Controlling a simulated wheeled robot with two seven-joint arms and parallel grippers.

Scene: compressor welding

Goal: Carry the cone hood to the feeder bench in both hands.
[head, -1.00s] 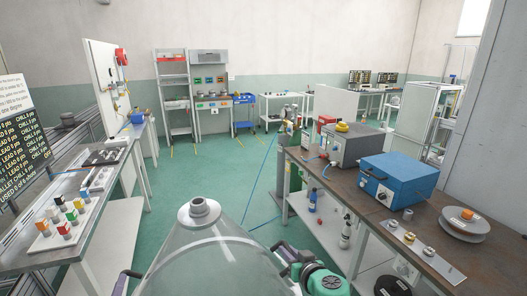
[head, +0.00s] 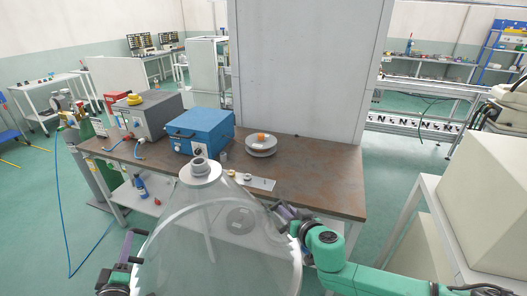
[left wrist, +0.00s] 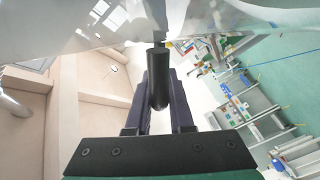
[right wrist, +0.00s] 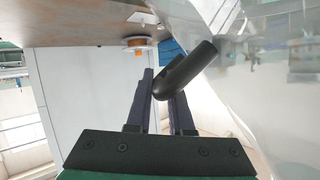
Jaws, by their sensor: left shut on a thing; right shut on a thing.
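The cone hood (head: 215,235) is a large clear cone with a pale grey neck at its top, held upright in front of me. My left gripper (head: 128,258) is at its left side; in the left wrist view its jaws are shut on a black handle (left wrist: 158,80) of the hood. My right gripper (head: 292,216) is at its right side; in the right wrist view its jaws are shut on another black handle (right wrist: 185,70). The hood's lower rim is cut off by the picture's bottom edge. I cannot tell which bench is the feeder bench.
A brown-topped workbench (head: 315,185) stands close beyond the hood, bearing a blue box (head: 200,132), a grey machine (head: 148,120) and a spool (head: 261,146). A white table with a beige box (head: 490,200) is at right. Green floor is open at left and between bench and table.

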